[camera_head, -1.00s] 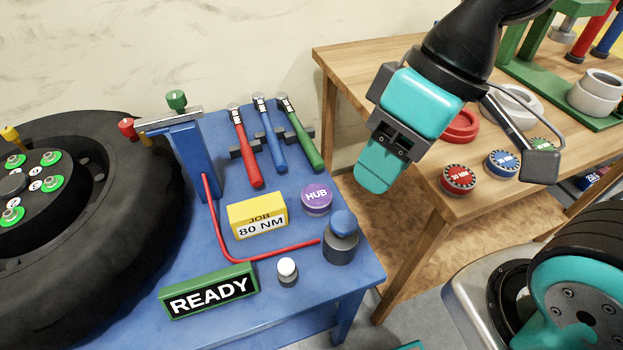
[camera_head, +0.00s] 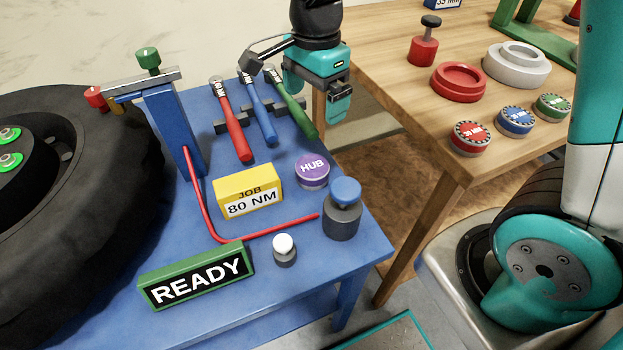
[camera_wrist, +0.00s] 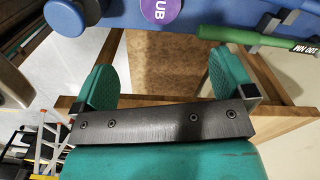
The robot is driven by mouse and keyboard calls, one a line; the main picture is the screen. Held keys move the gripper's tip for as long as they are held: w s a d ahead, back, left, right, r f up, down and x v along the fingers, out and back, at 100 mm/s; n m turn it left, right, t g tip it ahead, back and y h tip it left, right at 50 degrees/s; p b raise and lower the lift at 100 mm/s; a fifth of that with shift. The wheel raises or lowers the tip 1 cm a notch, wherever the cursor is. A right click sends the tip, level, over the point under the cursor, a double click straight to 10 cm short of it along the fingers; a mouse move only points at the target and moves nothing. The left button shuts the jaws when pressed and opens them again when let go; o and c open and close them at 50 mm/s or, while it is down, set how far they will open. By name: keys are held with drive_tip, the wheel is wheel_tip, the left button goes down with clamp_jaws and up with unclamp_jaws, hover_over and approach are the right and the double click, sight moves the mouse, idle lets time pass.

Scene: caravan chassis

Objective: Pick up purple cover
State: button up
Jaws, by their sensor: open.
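The purple cover (camera_head: 312,169) is a round disc with a white HUB label, lying on the blue table (camera_head: 290,318) behind the blue-topped grey cylinder. It also shows in the wrist view (camera_wrist: 160,9), cut off by the top edge. My gripper (camera_head: 338,106) is beyond and to the right of the cover, near the green wrench's handle and the table's edge, apart from the cover. In the wrist view its two teal fingers (camera_wrist: 166,88) are spread with nothing between them.
Red, blue and green wrenches (camera_head: 297,112) rest behind the cover. A yellow JOB 80 NM block (camera_head: 248,190) stands left of it, and the blue-topped cylinder (camera_head: 343,212) in front. A wooden table (camera_head: 400,60) stands right, with a floor gap between.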

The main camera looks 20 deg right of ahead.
drive_tip(key=m+b, duration=0.1)
hover_over(314, 165)
wheel_tip(314, 165, down, 12)
drive_tip(key=shift+w+f, duration=0.15)
drive_tip(key=shift+s+f, duration=0.2)
drive_tip(key=shift+f, duration=2.7)
drive_tip(key=c, duration=1)
drive_tip(key=shift+o, duration=0.2)
drive_tip(key=shift+r, duration=0.15)
